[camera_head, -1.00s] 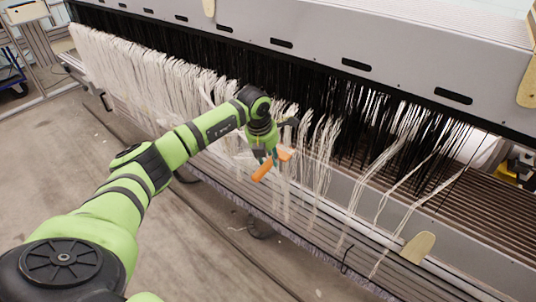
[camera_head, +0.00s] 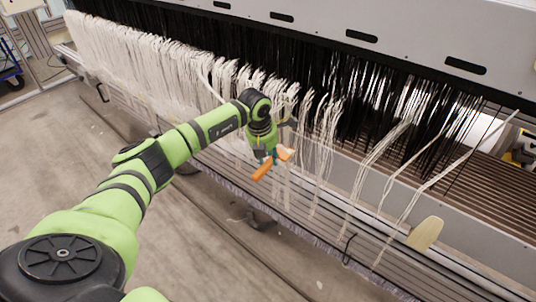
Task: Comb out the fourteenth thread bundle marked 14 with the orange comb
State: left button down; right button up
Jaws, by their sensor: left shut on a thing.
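My left gripper (camera_head: 268,157) is shut on the orange comb (camera_head: 263,170) in front of the loom. The comb sticks out on both sides of the fingers, beside hanging white thread bundles (camera_head: 322,140). Whether the comb's teeth touch any threads is too small to tell. No number marks can be read, so I cannot tell which bundle is 14. To the left the white bundles (camera_head: 140,75) hang dense and close together. To the right they are thinner and spaced apart. My right gripper is not in view.
Black threads (camera_head: 300,75) hang behind the white ones under the grey loom beam (camera_head: 400,30). A slatted rail runs below the bundles. A pale wooden paddle shape (camera_head: 425,233) sits at the lower right. The floor (camera_head: 70,150) at the left is clear.

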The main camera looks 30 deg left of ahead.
pick_arm(q)
jog(key=shift+s+b+x, duration=0.2)
jog(key=shift+b+x, duration=0.4)
jog(key=shift+x, duration=0.15)
jog(key=shift+s+b+x, duration=0.15)
jog(key=shift+b+x, duration=0.4)
jog(key=shift+x, duration=0.2)
jog(key=shift+w+f, duration=0.1)
jog(key=shift+f, duration=0.3)
jog(key=s+b+x, duration=0.1)
jog(key=b+x, duration=0.4)
jog(key=x, duration=0.1)
jog(key=shift+f+b, duration=0.35)
jog(key=shift+f, duration=0.25)
